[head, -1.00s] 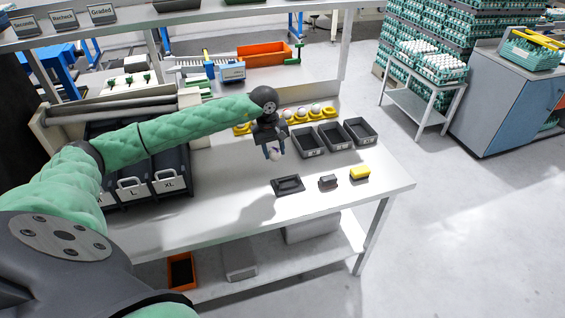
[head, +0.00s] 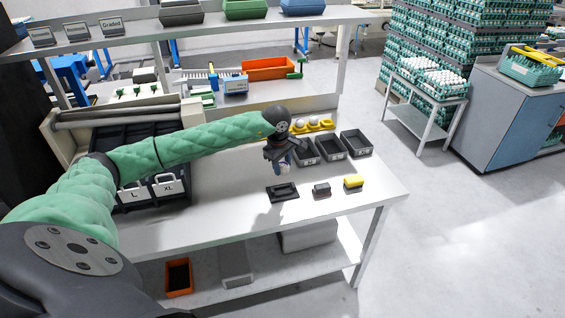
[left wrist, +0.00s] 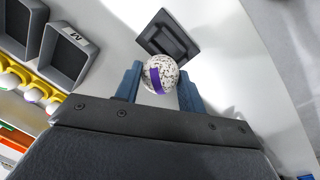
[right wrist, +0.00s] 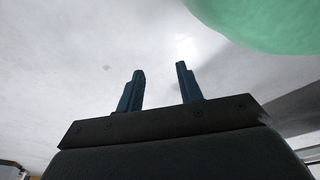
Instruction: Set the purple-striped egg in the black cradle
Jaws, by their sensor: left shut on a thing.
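The purple-striped egg (left wrist: 161,75) is speckled white with a purple band. It sits between the blue fingers of my left gripper (left wrist: 160,84), which is shut on it. In the head view the left gripper (head: 284,166) holds the egg (head: 284,170) above the table, behind the black cradle. The black cradle (head: 270,194) is a low square block lying on the table; its dark square shape also shows just beyond the egg in the left wrist view (left wrist: 150,42). My right gripper (right wrist: 161,88) is open and empty, with its blue fingers apart; it is not in the head view.
A black block (head: 321,190) and a yellow block (head: 354,182) lie right of the cradle. Several dark bins (head: 331,147) and a yellow egg tray (head: 325,125) stand behind. The table's front left is clear.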

